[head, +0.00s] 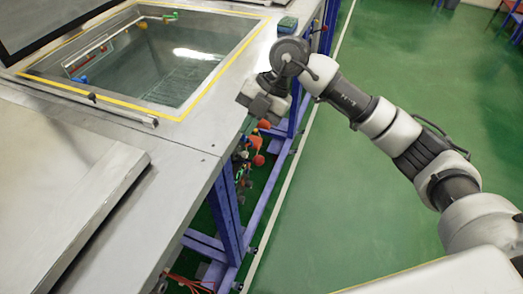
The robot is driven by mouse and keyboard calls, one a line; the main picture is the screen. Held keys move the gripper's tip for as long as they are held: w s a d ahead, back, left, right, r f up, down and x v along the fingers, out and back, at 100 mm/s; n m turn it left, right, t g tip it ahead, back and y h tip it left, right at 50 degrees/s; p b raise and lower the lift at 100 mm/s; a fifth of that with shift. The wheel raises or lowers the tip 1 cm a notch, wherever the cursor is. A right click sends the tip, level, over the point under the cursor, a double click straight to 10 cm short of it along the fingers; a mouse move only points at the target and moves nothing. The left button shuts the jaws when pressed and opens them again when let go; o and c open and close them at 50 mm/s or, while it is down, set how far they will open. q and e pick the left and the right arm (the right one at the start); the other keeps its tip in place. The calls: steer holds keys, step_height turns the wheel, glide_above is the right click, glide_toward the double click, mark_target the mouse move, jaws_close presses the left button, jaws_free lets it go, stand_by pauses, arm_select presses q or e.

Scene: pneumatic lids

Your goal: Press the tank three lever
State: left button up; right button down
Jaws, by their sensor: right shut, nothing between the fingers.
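My right gripper (258,104) is shut and empty. It is at the bench's right edge, beside the open tank (165,62), pointing down and left. Just below it, on the side of the bench frame, are small orange-red parts (258,160) that look like levers or valve handles. The gripper appears close above the upper one; I cannot tell whether it touches. I cannot tell which part is the tank three lever, and the gripper and bench edge may hide some of it. My left gripper is not in view.
The steel bench top (190,150) fills the left side. A closed metal lid (70,190) lies at lower left, and a dark raised lid (45,22) stands at upper left. Blue legs (226,215) support the bench. Open green floor (320,215) lies to the right.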

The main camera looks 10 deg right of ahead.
steer(key=w+d+r+m+h, duration=0.1)
steer(key=w+d+h, duration=0.1)
steer(key=d, duration=0.4)
steer(key=shift+m+h, duration=0.4)
steer(key=shift+h, duration=0.4)
steer(key=p, duration=0.2)
glide_toward(260, 160)
steer(key=x, duration=0.6)
steer(key=shift+s+a, duration=0.15)
steer(key=shift+s, duration=0.2)
steer(key=shift+w+a+f, duration=0.1)
steer(key=shift+w+f, duration=0.15)
steer(key=shift+f, duration=0.35)
steer(key=shift+f+t, duration=0.1)
steer(key=shift+t, duration=0.2)
